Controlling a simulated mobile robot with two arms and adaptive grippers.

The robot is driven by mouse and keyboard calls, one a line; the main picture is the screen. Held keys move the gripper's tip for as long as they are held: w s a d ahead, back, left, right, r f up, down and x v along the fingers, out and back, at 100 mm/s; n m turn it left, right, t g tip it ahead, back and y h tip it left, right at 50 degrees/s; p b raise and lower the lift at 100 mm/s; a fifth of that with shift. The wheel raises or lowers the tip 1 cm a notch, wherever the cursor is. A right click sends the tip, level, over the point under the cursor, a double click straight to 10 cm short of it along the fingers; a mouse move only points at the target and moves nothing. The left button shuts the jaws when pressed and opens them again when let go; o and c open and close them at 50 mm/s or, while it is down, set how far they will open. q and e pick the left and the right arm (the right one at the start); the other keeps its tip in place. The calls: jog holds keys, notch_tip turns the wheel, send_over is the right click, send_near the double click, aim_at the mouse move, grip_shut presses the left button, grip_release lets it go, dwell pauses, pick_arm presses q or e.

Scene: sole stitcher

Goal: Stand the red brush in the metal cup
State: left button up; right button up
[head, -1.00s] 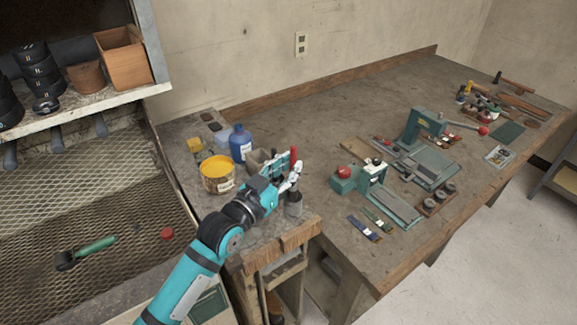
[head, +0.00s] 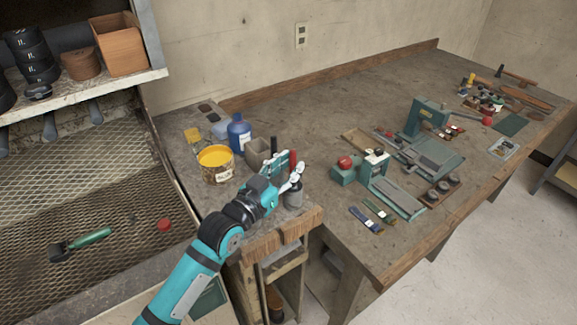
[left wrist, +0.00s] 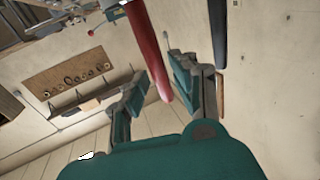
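The red brush (head: 293,158) stands upright, its red handle above the metal cup (head: 294,198) on the near bench corner. Its lower end appears to be inside the cup, but the left gripper partly hides the rim. In the left wrist view the handle (left wrist: 150,55) shows tilted between the fingers. My left gripper (head: 292,173) is around the handle above the cup. In the left wrist view its fingers (left wrist: 158,68) are apart, with a small gap beside the handle on one side. My right gripper is in neither view.
A yellow tin (head: 216,165), a blue bottle (head: 239,135) and a brown container (head: 258,152) with a dark handle stand close to the left gripper.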

pick_arm(q)
jog(key=shift+o, duration=1.2)
jog(key=v, duration=1.2)
jog(key=shift+f, duration=0.1)
